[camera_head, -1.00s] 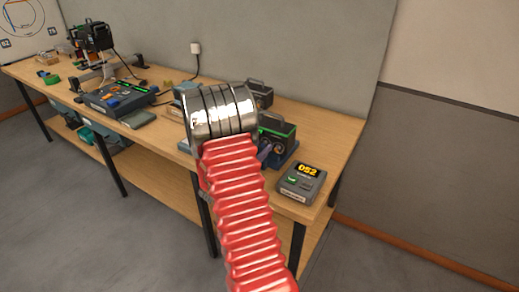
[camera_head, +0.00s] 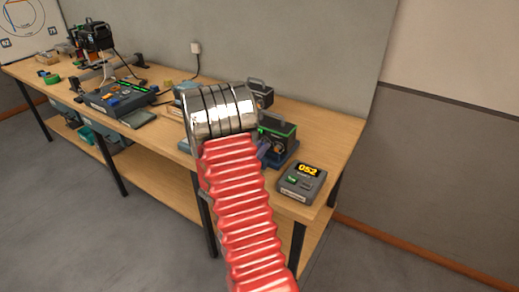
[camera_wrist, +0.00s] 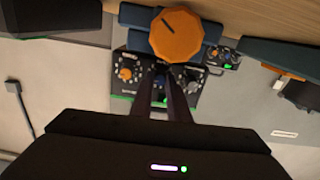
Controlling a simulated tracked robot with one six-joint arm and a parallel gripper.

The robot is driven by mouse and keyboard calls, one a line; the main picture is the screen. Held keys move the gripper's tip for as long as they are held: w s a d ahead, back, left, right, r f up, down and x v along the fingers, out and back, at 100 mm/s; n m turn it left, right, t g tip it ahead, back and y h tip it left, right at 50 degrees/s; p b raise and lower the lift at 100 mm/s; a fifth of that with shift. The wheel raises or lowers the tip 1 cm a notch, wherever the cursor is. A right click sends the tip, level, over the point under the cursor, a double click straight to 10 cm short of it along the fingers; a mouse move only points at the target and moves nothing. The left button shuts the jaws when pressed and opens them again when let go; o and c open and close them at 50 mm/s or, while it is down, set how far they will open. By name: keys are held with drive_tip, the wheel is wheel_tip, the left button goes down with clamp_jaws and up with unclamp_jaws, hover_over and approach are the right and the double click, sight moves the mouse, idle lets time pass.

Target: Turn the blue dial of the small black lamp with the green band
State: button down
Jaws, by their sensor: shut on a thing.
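The small black lamp with the green band (camera_head: 280,128) stands on the bench in the head view, just right of my red arm, which covers part of it. In the wrist view a black panel with a green strip (camera_wrist: 122,98) and an orange knob (camera_wrist: 124,73) shows behind the fingers. My gripper (camera_wrist: 163,70) has its two dark fingers drawn together against this panel. A large orange dial (camera_wrist: 176,36) with a dark pointer line shows just above the fingertips.
Another dark lamp (camera_head: 260,92) stands behind. Some bare wood (camera_head: 335,135) shows right of the lamp.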

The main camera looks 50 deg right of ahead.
drive_tip(key=n, duration=0.5)
drive_tip(key=shift+n, duration=0.4)
drive_tip(key=n, duration=0.5)
drive_tip(key=shift+w+f+n, duration=0.1)
drive_tip(key=shift+n, duration=0.2)
drive_tip(key=c, duration=1.7)
unclamp_jaws()
drive_tip(key=a, duration=0.4)
drive_tip(key=s+a, duration=0.1)
drive_tip(key=a, duration=0.8)
drive_tip(key=shift+s+a, duration=0.15)
drive_tip(key=shift+a, duration=0.25)
